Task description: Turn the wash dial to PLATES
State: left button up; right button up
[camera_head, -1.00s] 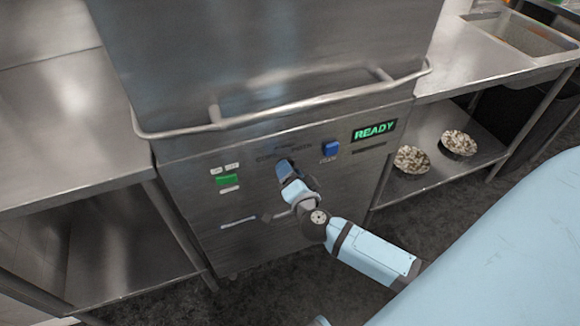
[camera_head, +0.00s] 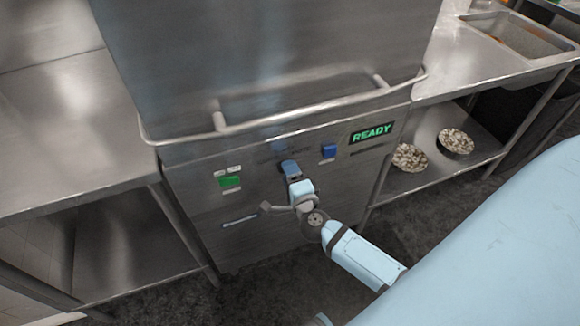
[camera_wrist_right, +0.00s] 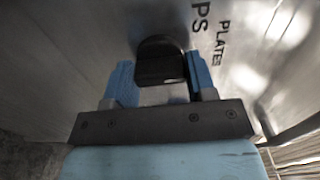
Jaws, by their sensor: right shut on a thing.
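The wash dial (camera_wrist_right: 160,62) is a black knob on the steel front panel of the dishwasher (camera_head: 250,230). In the right wrist view it sits between the two blue fingers of my right gripper (camera_wrist_right: 161,78), which is shut on it. The label PLATES (camera_wrist_right: 222,42) is printed on the panel to the right of the dial, beside the end of another label. In the head view my right gripper (camera_head: 291,170) covers the dial, and the lettering above it is too blurred to read. My left gripper is not in view.
The panel also has a green switch (camera_head: 229,182), a blue button (camera_head: 329,151) and a lit READY display (camera_head: 372,132). A long bar handle (camera_head: 290,113) juts out above the dial. Steel counters flank the machine; bowls (camera_head: 456,141) sit on the right lower shelf.

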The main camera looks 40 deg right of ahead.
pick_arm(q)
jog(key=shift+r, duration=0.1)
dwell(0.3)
pick_arm(e)
jog(key=o, duration=0.9)
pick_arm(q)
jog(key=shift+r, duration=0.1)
pick_arm(e)
jog(key=shift+o, duration=0.2)
